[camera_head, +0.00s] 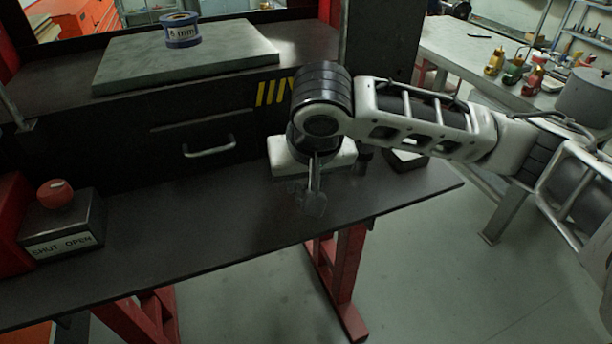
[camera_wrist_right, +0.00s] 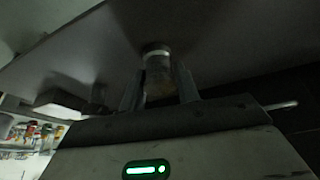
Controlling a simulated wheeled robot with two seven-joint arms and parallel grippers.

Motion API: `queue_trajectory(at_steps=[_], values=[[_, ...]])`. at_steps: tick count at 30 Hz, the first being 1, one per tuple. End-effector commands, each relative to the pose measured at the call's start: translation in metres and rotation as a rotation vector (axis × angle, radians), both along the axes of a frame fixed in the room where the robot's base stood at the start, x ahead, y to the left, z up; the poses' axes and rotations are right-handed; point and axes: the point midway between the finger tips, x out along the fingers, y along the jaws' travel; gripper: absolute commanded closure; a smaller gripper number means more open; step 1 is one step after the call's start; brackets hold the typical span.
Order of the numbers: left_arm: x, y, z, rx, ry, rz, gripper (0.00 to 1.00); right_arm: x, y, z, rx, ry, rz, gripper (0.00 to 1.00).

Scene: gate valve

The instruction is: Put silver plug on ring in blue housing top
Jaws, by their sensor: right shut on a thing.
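The blue housing (camera_head: 182,41) stands upright on a grey-green slab at the back left of the bench, with a pale band reading "6 mm" and an open-looking top. The ring inside it is too small to make out. My right gripper (camera_head: 314,200) is over the bench front, far to the right of and nearer than the housing, pointing down. In the right wrist view, its two fingers (camera_wrist_right: 159,88) are shut on the silver plug (camera_wrist_right: 157,72), a short cylinder with a brighter end. In the head view the plug is hard to tell from the fingertips. My left gripper is not in view.
The slab (camera_head: 240,62) sits on a raised black shelf above a drawer handle (camera_head: 209,147). A box marked "SHUT OPEN" with a red knob (camera_head: 54,193) stands at the left. The dark bench front (camera_head: 190,225) is mostly clear.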

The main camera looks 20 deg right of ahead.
Motion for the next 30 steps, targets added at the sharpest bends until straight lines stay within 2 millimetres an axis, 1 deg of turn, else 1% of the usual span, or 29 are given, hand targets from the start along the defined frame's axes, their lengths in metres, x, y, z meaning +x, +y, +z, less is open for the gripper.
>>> queue_trajectory(at_steps=[4, 8, 9, 10, 11, 19, 22, 26, 30], values=[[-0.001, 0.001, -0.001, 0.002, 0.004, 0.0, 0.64, 0.0, 0.0, 0.001, 0.001, -0.002, -0.001, 1.0], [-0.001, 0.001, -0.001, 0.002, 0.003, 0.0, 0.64, 0.0, 0.0, -0.003, 0.002, -0.001, -0.001, 1.0], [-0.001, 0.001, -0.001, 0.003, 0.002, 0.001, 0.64, 0.0, 0.0, -0.003, 0.0, 0.0, -0.001, 0.6], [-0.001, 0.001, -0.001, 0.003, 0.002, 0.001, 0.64, 0.0, 0.0, -0.003, 0.0, 0.0, -0.001, 0.51], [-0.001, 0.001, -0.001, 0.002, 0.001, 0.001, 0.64, 0.0, 0.0, -0.003, 0.0, 0.0, -0.001, 0.46], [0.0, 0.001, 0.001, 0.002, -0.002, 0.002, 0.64, 0.0, 0.0, -0.002, 0.0, 0.0, -0.001, 0.46], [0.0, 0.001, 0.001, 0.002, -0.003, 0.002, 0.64, -0.001, 0.0, 0.004, 0.001, -0.002, 0.0, 0.46], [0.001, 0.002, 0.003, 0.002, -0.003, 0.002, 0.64, -0.008, 0.002, 0.022, 0.003, -0.003, 0.002, 0.46], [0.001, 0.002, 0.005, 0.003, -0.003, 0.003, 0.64, -0.019, 0.003, 0.051, 0.002, -0.004, 0.002, 0.46]])
